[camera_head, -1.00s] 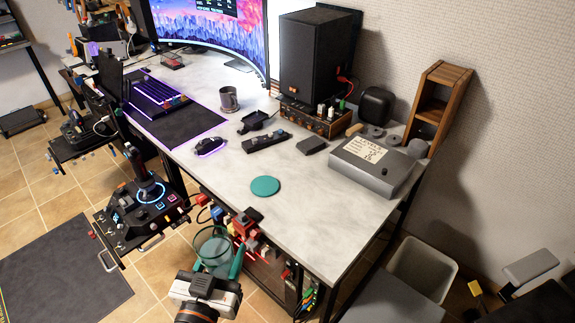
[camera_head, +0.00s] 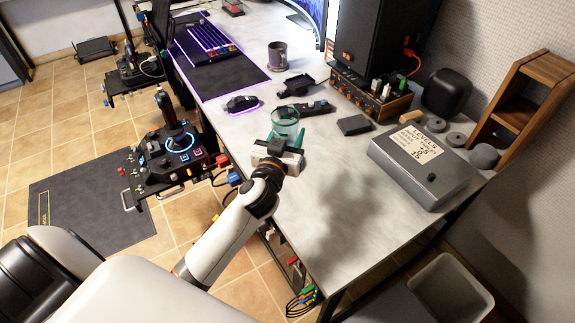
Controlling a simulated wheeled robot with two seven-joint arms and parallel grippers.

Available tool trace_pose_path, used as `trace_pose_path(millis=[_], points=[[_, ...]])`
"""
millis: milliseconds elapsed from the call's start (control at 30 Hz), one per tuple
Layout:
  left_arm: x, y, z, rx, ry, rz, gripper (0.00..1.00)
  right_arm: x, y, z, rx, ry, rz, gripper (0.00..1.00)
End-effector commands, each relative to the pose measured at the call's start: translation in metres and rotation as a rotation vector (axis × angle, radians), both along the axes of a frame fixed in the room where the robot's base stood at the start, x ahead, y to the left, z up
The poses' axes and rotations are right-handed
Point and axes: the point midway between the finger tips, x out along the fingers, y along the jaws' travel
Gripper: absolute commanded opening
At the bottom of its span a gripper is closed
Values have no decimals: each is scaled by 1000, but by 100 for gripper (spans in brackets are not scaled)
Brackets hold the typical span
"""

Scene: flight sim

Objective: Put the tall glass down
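The tall glass (camera_head: 286,117) is clear with a greenish tint and stands roughly upright over the desk (camera_head: 335,180). My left gripper (camera_head: 284,137) is shut on it, with teal fingers on either side of its lower part. The wrist and forearm reach up to it from the lower left. I cannot tell whether the glass base touches the desk. The round teal coaster is not clearly visible; the glass and gripper cover that area. My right gripper is not in view.
A black remote-like device (camera_head: 303,109) lies just behind the glass, with a mouse (camera_head: 241,104) to its left and a mug (camera_head: 278,55) farther back. A grey LEVELS box (camera_head: 422,165) stands right. The desk's front right is clear.

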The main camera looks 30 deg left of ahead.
Motion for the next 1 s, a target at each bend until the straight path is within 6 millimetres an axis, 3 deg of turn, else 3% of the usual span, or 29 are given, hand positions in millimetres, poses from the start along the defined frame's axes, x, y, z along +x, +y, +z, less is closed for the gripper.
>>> trace_pose_path(millis=[100, 300, 467, 700, 1000], points=[[31, 15, 1, -2, -6, 28, 12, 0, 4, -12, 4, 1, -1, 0], [61, 29, 7, 0, -4, 51, 12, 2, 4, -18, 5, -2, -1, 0], [68, 33, 1, 1, -2, 58, 12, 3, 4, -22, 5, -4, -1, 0], [69, 33, -39, 0, 1, 58, 12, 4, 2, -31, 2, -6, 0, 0], [69, 33, -63, 0, -2, 58, 12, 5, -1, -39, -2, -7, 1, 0]])
